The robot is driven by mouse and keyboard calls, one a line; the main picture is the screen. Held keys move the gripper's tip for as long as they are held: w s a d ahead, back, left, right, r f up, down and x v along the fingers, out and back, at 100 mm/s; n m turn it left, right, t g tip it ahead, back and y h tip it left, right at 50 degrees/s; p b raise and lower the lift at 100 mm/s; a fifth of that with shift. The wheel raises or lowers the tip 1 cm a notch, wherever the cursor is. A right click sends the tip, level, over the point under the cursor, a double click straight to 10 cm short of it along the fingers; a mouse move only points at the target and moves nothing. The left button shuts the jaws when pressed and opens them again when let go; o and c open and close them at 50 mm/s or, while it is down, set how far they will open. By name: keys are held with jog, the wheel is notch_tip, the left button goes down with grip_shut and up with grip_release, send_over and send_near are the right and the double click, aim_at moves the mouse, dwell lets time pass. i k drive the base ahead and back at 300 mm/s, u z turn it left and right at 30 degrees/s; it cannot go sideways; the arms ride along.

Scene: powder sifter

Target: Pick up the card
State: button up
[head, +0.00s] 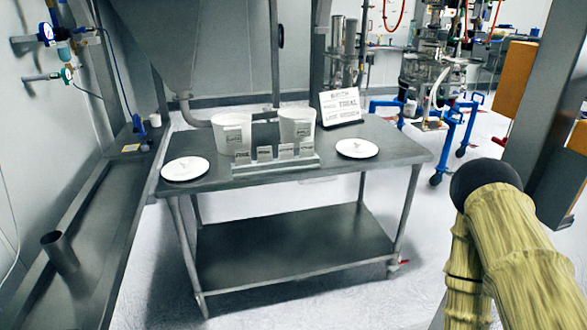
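A white card with dark print (340,106) stands tilted back near the rear edge of the grey metal table (390,150). Several small grey cards with print (286,151) stand in a row in a low grey holder (290,166) at the middle of the table. I cannot tell from the picture which of these is the card of the task. Part of my arm shows at the right edge, apart from the table and all the cards. My gripper is not in view.
Two white tubs (232,133) (297,125) stand behind the holder. A white plate lies at the left (185,168) and another at the right (357,148). The table's lower shelf (290,245) is bare. A dark bench (90,220) runs along the left wall. Floor in front is clear.

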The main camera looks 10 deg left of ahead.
aim_at(265, 154)
jog(key=z, duration=0.25)
jog(key=k, duration=0.75)
jog(key=z, duration=0.65)
jog(key=i, duration=1.2)
jog(key=u, duration=1.1)
jog(key=i, duration=0.75)
jog(key=u, duration=0.9)
